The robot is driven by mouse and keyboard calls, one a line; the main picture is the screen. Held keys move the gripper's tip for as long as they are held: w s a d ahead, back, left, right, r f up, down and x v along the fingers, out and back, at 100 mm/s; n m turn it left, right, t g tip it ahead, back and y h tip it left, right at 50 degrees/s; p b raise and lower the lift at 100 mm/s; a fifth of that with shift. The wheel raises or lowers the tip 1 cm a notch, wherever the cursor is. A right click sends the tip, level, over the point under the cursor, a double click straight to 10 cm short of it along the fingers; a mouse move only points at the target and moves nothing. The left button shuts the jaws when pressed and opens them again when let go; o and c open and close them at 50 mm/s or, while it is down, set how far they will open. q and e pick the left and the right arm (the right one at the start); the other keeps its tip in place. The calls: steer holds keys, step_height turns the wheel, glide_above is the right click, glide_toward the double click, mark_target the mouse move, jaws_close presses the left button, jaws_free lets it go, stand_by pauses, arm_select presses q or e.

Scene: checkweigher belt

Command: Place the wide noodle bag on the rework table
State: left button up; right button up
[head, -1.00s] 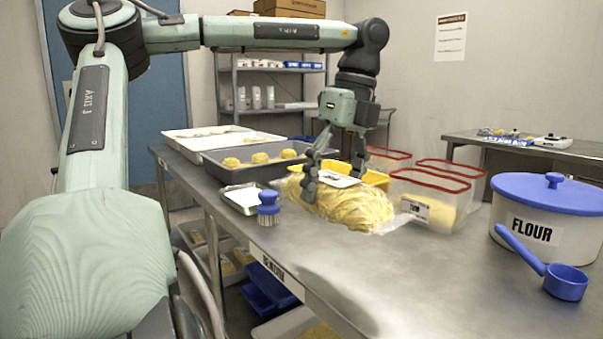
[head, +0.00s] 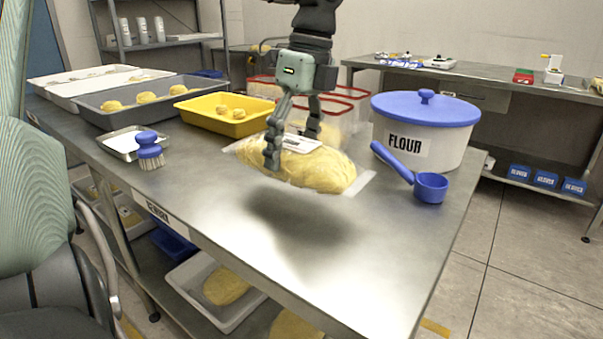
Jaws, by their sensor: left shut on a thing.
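The noodle bag (head: 325,172), a clear bag of yellow noodles with a white label, hangs in my left gripper (head: 291,146). The gripper's two fingers are shut on its upper part, one on each side of the label. The bag is roughly level and above the steel rework table (head: 210,205). A dark shadow lies on the tabletop below and in front of it, so the bag looks clear of the surface. The bag hides part of the tabletop behind it. My right gripper is not in view.
A yellow tray (head: 215,127), a grey dough tray (head: 112,120) and a blue brush (head: 148,152) are on the table's left. Clear red-rimmed tubs (head: 335,108) stand behind the bag. A flour tub (head: 425,130) and blue scoop (head: 430,187) are at right. The front tabletop is bare.

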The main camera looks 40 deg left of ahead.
arm_select(q)
steer(key=shift+w+d+f, duration=0.6)
steer(key=shift+d, duration=0.1)
steer(key=shift+f, duration=1.9)
steer(key=o, duration=1.8)
steer(key=shift+r, duration=0.1)
steer(key=r, duration=0.4)
steer(key=w+r, duration=0.1)
steer(key=r, duration=0.2)
steer(key=w+r, duration=0.1)
steer(key=r, duration=0.3)
steer(key=shift+d+r, duration=0.35)
steer(key=shift+d, duration=0.05)
